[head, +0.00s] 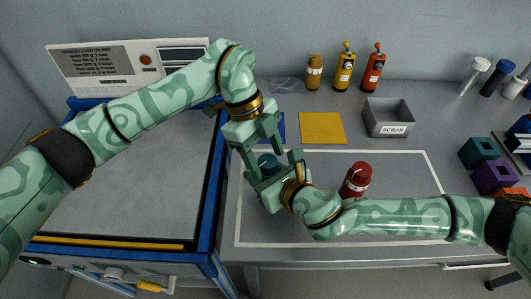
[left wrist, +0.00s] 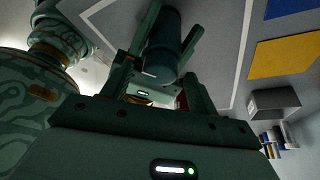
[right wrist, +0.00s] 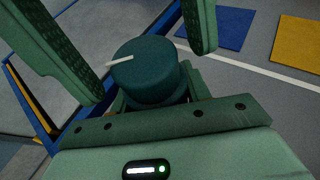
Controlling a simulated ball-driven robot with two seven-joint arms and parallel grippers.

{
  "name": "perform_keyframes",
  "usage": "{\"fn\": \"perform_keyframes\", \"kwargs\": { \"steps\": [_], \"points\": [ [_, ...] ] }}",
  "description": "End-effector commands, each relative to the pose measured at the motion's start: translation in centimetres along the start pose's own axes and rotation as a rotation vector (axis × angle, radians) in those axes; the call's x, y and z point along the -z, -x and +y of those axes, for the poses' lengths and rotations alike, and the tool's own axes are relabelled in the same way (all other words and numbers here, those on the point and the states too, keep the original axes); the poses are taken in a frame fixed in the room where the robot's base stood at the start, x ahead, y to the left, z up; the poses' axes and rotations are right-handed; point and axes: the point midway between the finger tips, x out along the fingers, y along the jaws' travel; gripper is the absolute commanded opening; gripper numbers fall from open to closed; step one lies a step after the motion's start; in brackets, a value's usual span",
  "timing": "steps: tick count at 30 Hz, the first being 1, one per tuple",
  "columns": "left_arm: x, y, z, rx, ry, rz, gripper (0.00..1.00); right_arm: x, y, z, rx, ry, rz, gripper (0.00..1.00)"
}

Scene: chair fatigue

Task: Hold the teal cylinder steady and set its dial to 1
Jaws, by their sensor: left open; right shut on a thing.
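I cannot read any dial numbers. My left gripper (head: 263,150) is open above the cylinder, its fingers on either side of the dial end. In the head view, the grippers hide much of the cylinder.
A red cylinder (head: 356,180) stands to the right, close to my right forearm. Blue and yellow squares (head: 322,128), a scrap bin (head: 388,118) and several bottles (head: 344,68) are behind. A blue-framed machine (head: 215,190) is at left; teal and purple blocks (head: 494,177) are at right.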

Motion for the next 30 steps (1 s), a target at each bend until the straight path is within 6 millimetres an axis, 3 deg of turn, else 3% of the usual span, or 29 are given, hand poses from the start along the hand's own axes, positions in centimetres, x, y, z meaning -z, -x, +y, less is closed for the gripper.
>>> {"fn": "perform_keyframes", "kwargs": {
  "steps": [8, 12, 13, 17, 24, 30],
  "points": [
    [0.0, -0.15, 0.01, 0.0, 0.0, 0.0, 0.56, -0.05, 0.0, -0.01, 0.0, 0.0, -0.001, 0.14],
    [-0.01, -0.13, 0.01, 0.0, 0.0, 0.0, 0.18, -0.04, 0.0, -0.01, 0.0, 0.0, -0.001, 0.14],
    [-0.01, -0.13, 0.01, 0.0, 0.0, 0.0, 0.14, -0.05, 0.0, -0.01, 0.0, 0.0, -0.001, 0.14],
    [-0.01, -0.08, -0.04, -0.006, -0.015, -0.001, 0.14, -0.05, 0.0, 0.0, 0.0, 0.0, -0.001, 0.14],
    [-0.02, -0.06, -0.2, -0.081, -0.197, -0.002, 0.14, -0.05, 0.01, 0.02, 0.0, 0.0, -0.001, 0.14],
    [-0.01, -0.14, -0.16, -0.087, -0.213, 0.0, 0.14, -0.04, 0.01, 0.05, -0.001, 0.001, -0.001, 0.14]
  ]
}}
